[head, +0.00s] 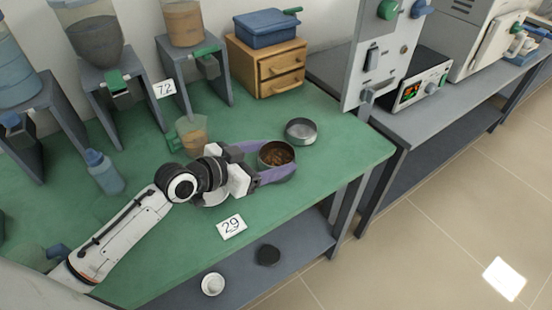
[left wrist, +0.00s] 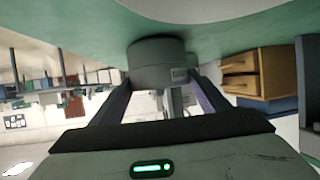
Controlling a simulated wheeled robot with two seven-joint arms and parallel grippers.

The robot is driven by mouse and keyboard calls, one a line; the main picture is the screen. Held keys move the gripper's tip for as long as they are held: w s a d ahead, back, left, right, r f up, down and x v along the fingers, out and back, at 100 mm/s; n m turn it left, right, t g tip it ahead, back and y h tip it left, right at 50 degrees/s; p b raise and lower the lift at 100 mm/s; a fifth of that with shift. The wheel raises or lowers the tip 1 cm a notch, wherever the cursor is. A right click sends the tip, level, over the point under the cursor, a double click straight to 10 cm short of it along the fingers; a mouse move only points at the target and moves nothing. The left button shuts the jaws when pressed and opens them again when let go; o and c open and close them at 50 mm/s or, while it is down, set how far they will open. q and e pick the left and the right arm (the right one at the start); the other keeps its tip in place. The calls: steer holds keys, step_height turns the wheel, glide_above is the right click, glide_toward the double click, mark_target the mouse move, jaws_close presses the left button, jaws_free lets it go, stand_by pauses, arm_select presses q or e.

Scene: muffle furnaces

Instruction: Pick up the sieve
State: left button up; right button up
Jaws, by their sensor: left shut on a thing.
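The sieve (head: 272,149), a round grey metal pan with brown grainy material inside, is near the right part of the green table. My left gripper (head: 274,162) is shut on it, with a purple finger on each side of its wall. In the left wrist view the sieve (left wrist: 158,62) shows as a grey cylinder with a small label, between the tips of the left gripper (left wrist: 160,82). Its base is close to the green surface, and I cannot tell if it touches. My right gripper is not in view.
An empty round metal pan (head: 300,131) stands just behind the sieve. A clear container with brown material (head: 193,137) is behind my left wrist. A card marked 29 (head: 231,226) lies in front. A wooden drawer box (head: 268,68) stands at the back. The table's right corner is clear.

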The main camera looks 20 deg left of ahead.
mark_target(271, 165)
arm_select(q)
step_height(271, 165, up, 10)
steer(key=shift+p, duration=0.4)
steer(key=shift+r, duration=0.1)
